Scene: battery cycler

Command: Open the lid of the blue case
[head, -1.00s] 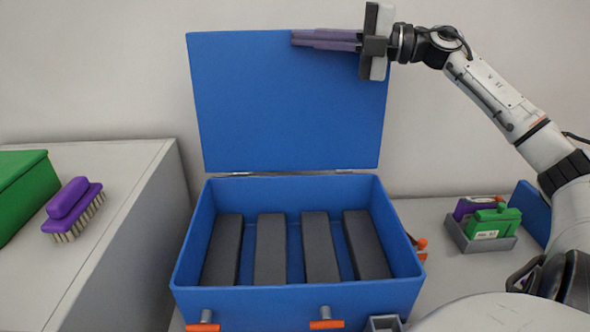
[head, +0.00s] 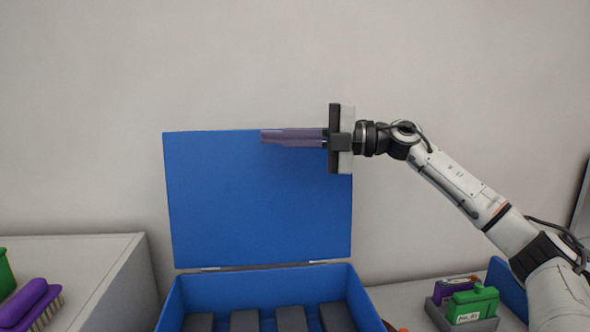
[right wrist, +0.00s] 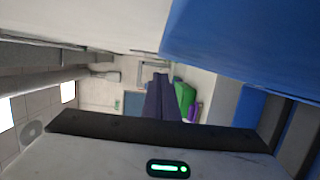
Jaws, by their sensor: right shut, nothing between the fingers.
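The blue case (head: 176,297) stands on the table in the head view, its lower part cut off by the bottom edge. Its lid (head: 255,205) stands upright at the back, hinged along the case's rear rim. Dark grey blocks (head: 290,319) lie in a row inside. My right gripper (head: 263,136) is shut and empty, its fingers pointing left across the upper part of the lid's inner face. I cannot tell if they touch it. In the right wrist view the shut fingers (right wrist: 161,97) show beside a large blue surface. My left gripper is not in view.
A purple brush (head: 28,302) lies on a raised grey surface (head: 80,260) at left, with a green object (head: 5,275) behind it. A grey tray (head: 440,315) with green and purple items stands right of the case. The wall behind is bare.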

